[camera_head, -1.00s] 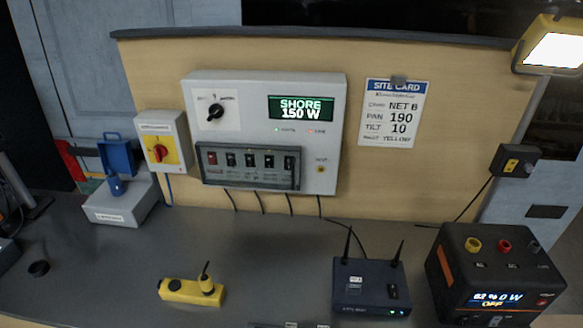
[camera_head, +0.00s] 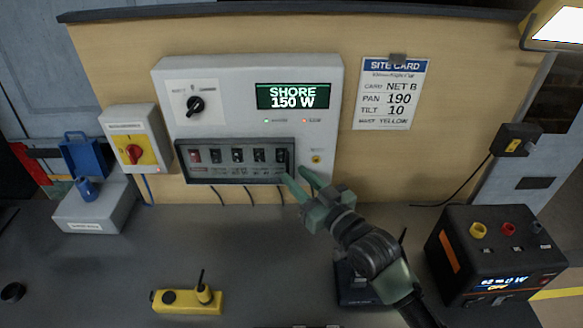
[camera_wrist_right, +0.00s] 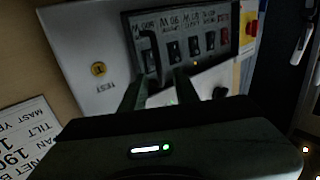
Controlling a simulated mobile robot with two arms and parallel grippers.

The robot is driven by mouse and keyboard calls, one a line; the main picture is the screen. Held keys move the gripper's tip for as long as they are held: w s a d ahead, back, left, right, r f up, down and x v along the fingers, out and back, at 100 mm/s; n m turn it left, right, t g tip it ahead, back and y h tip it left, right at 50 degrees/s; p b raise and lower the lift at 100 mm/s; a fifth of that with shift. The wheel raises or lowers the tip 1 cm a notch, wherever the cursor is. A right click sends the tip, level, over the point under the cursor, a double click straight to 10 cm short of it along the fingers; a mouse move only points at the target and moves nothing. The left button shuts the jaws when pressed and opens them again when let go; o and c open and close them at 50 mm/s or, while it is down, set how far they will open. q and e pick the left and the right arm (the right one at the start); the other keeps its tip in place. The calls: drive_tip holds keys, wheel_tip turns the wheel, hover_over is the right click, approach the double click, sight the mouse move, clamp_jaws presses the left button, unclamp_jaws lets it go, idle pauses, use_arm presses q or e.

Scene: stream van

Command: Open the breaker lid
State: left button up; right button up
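The breaker lid (camera_head: 240,178) is a dark-framed, see-through cover over a row of switches low on the white power panel (camera_head: 233,75). It appears shut. Its upright black handle (camera_head: 287,161) is at the right end; it also shows in the right wrist view (camera_wrist_right: 151,52). My right gripper (camera_head: 295,174) is just below and right of the handle, fingers apart and empty. In the right wrist view the fingers (camera_wrist_right: 158,76) point towards the handle's lower end. I cannot tell whether they touch it. My left gripper is out of view.
A dark router (camera_head: 355,289) stands partly behind my right arm. A black power unit (camera_head: 495,255) stands at right. A yellow handset (camera_head: 187,300) lies in front.

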drive_tip(key=x, duration=0.2)
drive_tip(key=shift+w+a, duration=0.2)
drive_tip(key=shift+w, duration=0.1)
drive_tip(key=shift+w+f, duration=0.1)
clamp_jaws()
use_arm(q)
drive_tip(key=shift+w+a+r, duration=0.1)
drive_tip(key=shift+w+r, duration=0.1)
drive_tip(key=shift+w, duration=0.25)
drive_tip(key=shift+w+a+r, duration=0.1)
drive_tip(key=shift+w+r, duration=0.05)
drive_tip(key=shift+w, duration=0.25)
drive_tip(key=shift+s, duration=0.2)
